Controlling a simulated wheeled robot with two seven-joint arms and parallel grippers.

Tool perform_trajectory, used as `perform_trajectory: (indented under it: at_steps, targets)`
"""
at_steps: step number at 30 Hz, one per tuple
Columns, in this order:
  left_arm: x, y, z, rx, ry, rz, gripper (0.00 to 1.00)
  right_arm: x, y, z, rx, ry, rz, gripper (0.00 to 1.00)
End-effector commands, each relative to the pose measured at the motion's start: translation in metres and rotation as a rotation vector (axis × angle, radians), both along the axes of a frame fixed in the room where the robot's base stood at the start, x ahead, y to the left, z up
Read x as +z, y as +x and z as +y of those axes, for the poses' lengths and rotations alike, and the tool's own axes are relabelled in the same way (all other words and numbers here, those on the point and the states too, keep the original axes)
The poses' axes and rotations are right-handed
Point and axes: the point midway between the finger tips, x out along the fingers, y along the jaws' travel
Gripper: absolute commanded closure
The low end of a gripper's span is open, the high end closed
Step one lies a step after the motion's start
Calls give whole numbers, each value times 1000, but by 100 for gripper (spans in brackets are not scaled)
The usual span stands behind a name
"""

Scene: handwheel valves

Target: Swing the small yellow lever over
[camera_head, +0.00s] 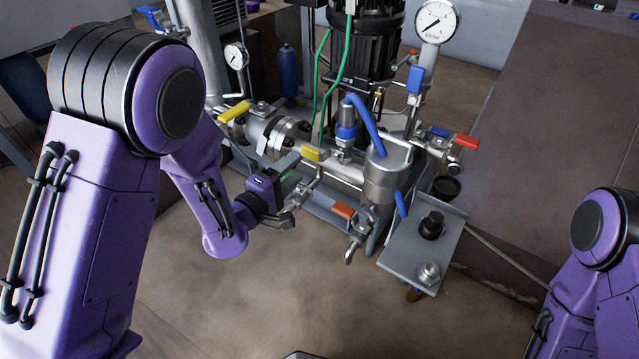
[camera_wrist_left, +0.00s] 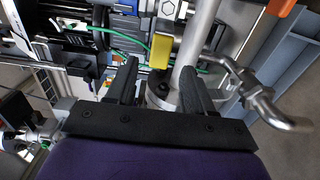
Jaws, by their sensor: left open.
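The small yellow lever (camera_head: 311,154) sits on the pipework in the middle of the head view. In the left wrist view the yellow lever (camera_wrist_left: 160,50) shows beyond the fingertips, roughly in line with the gap between them. My left gripper (camera_head: 290,196) is just to the left of and below the lever, facing the pipes. Its two dark fingers (camera_wrist_left: 158,84) are open, with no lever held between them. How far the fingertips are from the lever is hard to tell. My right gripper is out of view; only part of that arm shows at the right edge.
A longer yellow lever (camera_head: 234,112) is up and left on a flanged pipe. An orange lever (camera_head: 343,211) is close on the right, and a red lever (camera_head: 466,142) is farther right. A metal cylinder (camera_head: 386,180) and a grey plate (camera_head: 420,262) stand right. Floor in front is clear.

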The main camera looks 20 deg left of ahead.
Motion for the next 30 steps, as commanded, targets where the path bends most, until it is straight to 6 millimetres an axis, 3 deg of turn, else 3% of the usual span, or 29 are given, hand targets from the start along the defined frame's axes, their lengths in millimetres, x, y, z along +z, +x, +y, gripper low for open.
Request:
perform_trajectory:
  at_steps: [14, 29, 30]
  targets:
    - [-2, 54, -20, 0, 2, -1, 48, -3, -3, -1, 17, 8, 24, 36]
    - [-1, 54, -20, 1, 2, 2, 48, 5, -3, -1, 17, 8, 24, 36]
    - [-1, 54, -20, 1, 1, 1, 58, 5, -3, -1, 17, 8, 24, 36]
